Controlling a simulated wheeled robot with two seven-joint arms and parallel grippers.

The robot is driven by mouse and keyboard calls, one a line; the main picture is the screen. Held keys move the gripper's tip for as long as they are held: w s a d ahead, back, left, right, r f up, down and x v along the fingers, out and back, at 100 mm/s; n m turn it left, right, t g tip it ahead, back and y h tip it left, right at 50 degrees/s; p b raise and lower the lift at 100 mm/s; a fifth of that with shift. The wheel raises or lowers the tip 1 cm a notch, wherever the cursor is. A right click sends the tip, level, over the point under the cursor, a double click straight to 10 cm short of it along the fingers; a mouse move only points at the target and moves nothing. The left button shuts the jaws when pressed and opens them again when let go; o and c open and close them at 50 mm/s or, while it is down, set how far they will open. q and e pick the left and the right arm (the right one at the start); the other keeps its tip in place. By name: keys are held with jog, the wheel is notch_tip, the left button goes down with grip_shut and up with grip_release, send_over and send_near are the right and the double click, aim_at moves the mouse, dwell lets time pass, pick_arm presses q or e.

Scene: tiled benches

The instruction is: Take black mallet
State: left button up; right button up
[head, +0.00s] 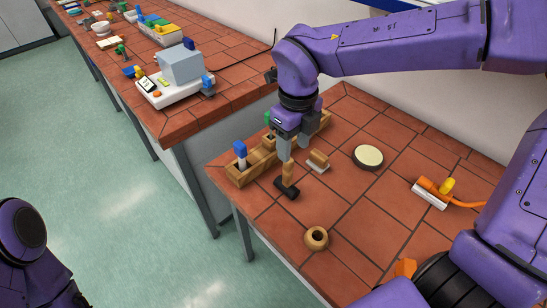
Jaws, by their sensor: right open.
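The black mallet (288,191) stands on the red-tiled bench with its black head down and its wooden handle pointing up. My right gripper (290,154) is just above it, pointing down, with its grey fingers apart. The fingertips are at about the top of the handle. I cannot tell whether they touch it. Only a purple part of my left arm shows at the lower left; its gripper is out of view.
A wooden rack (240,176) with a blue-handled tool stands behind the mallet. A small wooden-topped brush or block (318,161) is close on the right. A round cream disc (369,156), a wooden ring (316,238) and an orange hose piece (430,193) lie farther off.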

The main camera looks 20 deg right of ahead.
aim_at(289, 172)
jog(key=shift+w+f, duration=0.25)
jog(key=shift+w, duration=0.05)
notch_tip(289, 172, down, 9)
jog(key=shift+a+p, duration=0.1)
jog(key=shift+p, duration=0.9)
jog(key=shift+f, duration=0.4)
grip_shut()
